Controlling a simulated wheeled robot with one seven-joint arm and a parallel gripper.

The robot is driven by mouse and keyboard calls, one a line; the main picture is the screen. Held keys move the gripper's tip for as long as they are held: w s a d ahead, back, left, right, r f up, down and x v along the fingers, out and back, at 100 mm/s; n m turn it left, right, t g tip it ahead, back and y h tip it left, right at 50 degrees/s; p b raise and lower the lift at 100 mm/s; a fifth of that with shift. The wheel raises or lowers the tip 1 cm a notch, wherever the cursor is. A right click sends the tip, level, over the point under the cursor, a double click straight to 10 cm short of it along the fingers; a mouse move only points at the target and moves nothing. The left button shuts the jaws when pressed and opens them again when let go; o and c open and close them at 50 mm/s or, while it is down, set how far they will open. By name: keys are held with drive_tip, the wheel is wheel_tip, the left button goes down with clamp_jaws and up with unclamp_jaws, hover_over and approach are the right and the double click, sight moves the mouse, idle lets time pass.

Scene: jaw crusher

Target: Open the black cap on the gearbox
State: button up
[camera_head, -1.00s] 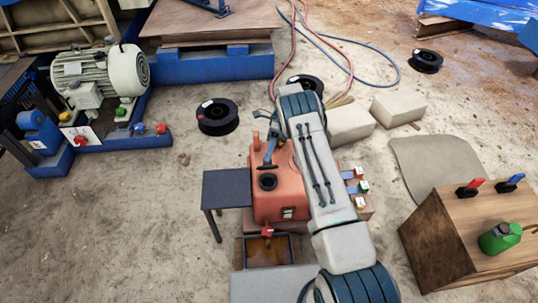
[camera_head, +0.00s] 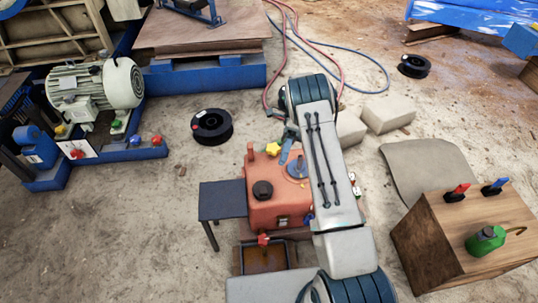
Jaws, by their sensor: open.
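The red-orange gearbox (camera_head: 285,212) stands in the middle of the head view. The black cap (camera_head: 262,190) sits on the left part of its top, in full view. A yellow knob (camera_head: 273,150) is at the gearbox's far edge, and a blue-grey disc (camera_head: 297,169) lies on its top, right of the cap. My gripper (camera_head: 287,148) is open, beyond and to the right of the black cap, apart from it. It is small and partly hidden by my arm, which also covers the gearbox's right side.
A dark side table (camera_head: 223,200) stands left of the gearbox, and an open tray (camera_head: 263,258) with a red valve (camera_head: 263,239) is in front. A wooden box (camera_head: 470,235) with levers and a green oil can (camera_head: 486,241) stands at right. Bare ground lies at left.

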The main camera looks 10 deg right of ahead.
drive_tip(key=d+r, duration=0.1)
drive_tip(key=s+d, duration=0.1)
drive_tip(key=d+r+p, duration=0.1)
drive_tip(key=d, duration=0.1)
drive_tip(key=shift+s+r, duration=0.3)
idle(0.3)
